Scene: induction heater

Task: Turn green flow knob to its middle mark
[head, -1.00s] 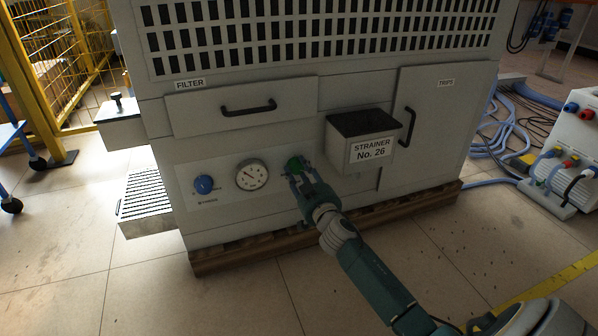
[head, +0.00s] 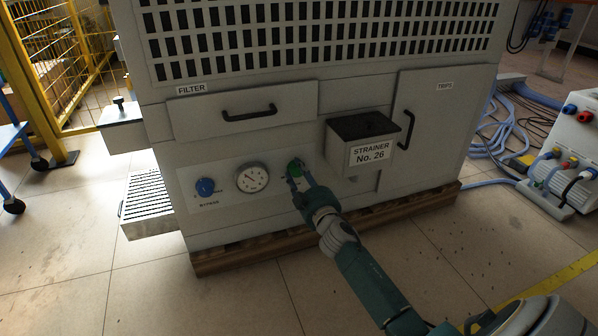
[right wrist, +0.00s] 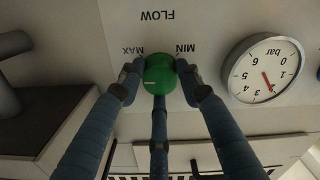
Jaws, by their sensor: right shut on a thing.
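The green flow knob (head: 295,168) is on the machine's front panel, right of the pressure gauge. My right gripper (head: 294,180) is shut on it. In the right wrist view, which shows the panel upside down, the green knob (right wrist: 159,74) sits between two blue fingertips, with a third finger below it. A short white line on its face lies nearly level, left of its middle. The MAX label (right wrist: 126,50) is at upper left, the MIN label (right wrist: 186,48) at upper right and FLOW (right wrist: 157,15) above. The middle mark cannot be made out. My left gripper is not in view.
The gauge (head: 252,176) and a blue bypass knob (head: 205,187) are left of the green knob. The filter drawer handle (head: 249,113) is above. The floor in front is mostly clear.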

